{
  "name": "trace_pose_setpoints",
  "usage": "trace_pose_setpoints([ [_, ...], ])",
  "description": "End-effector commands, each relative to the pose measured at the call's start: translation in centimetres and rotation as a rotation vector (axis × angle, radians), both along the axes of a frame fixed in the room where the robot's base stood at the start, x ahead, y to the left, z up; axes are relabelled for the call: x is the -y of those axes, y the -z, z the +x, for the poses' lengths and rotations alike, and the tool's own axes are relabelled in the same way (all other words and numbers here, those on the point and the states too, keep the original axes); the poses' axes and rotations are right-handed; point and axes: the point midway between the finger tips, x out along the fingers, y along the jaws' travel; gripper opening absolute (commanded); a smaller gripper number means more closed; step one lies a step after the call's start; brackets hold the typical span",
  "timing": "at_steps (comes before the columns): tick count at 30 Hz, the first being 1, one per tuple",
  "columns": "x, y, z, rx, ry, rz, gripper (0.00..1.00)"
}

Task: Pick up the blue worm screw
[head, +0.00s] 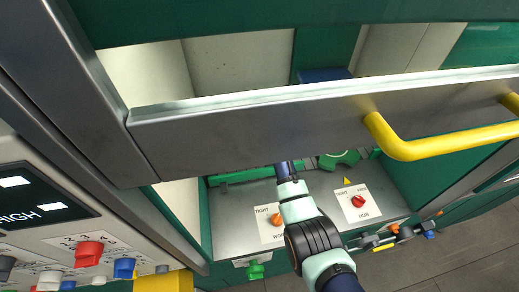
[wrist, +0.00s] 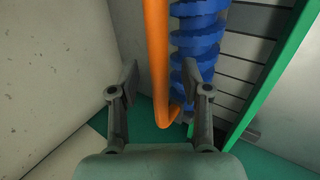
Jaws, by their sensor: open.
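The blue worm screw (wrist: 198,35) stands upright in the upper middle of the wrist view, with wide spiral threads. My gripper (wrist: 160,82) is open. Its right finger overlaps the lower part of the screw in the picture; whether they touch I cannot tell. The space between the fingers shows an orange bar and bare wall, and nothing is gripped. In the head view my arm reaches in under a grey beam, which hides the gripper, and I cannot make out the screw there.
The orange bar (wrist: 157,60) runs beside the screw and hooks at its lower end. A green rail (wrist: 272,70) and grey slats lie right of the screw. The grey beam (head: 250,135) with a yellow handle (head: 405,148) crosses above my arm. An orange knob (head: 276,219) and red knob (head: 358,201) flank it.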

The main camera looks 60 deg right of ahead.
Motion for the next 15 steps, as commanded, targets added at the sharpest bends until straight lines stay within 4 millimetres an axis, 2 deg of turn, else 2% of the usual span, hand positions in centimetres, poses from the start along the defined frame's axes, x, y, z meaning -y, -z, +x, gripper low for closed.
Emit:
trace_pose_setpoints([
  [3,0.36,0.78,0.28,0.0,0.0,0.0,0.48],
  [9,0.38,0.78,0.3,0.001,0.0,-0.001,0.48],
  [15,0.36,0.77,0.3,0.001,0.0,-0.001,0.14],
])
